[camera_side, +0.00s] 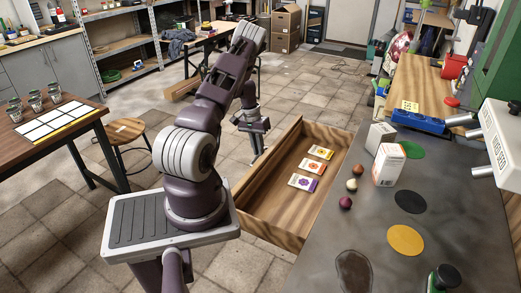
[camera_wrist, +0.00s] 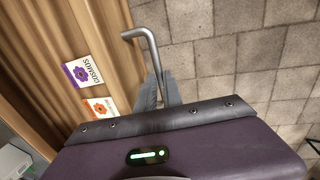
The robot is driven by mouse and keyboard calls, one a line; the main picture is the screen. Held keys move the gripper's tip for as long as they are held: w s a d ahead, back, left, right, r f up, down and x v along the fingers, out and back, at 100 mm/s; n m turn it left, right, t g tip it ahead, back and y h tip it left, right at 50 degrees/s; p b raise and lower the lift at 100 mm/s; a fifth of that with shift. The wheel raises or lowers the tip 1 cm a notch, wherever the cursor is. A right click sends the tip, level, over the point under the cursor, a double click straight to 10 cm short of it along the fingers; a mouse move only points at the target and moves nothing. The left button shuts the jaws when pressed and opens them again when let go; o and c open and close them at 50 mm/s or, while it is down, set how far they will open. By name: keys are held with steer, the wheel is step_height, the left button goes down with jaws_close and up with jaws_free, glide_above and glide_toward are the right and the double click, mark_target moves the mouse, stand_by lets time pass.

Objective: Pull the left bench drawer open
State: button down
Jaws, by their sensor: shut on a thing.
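The wooden bench drawer (camera_side: 273,222) stands pulled out to the left of the grey metal bench top (camera_side: 330,220). Several seed packets lie inside, among them a purple-flower packet (camera_side: 303,183) and an orange-flower one (camera_side: 311,166). My gripper (camera_side: 257,153) is at the drawer's outer front side. In the wrist view, my gripper (camera_wrist: 162,93) is shut on the grey bar handle (camera_wrist: 148,48), whose bent end shows beyond the fingers. The drawer interior (camera_wrist: 40,45) with the packets shows at the left there. The grip itself is partly hidden by the gripper body.
On the bench top stand a white-and-orange carton (camera_side: 388,166), a white box (camera_side: 379,136), small bulbs (camera_side: 345,202) and coloured discs (camera_side: 405,240). A stool (camera_side: 127,133) and wooden table (camera_side: 60,140) stand left. Tiled floor beyond the drawer front is clear.

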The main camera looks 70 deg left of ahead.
steer(key=c, duration=1.5)
jaws_free()
steer(key=r, duration=0.4)
steer(key=s+a+r, duration=0.1)
steer(key=r, duration=0.2)
steer(key=shift+w+r, duration=0.1)
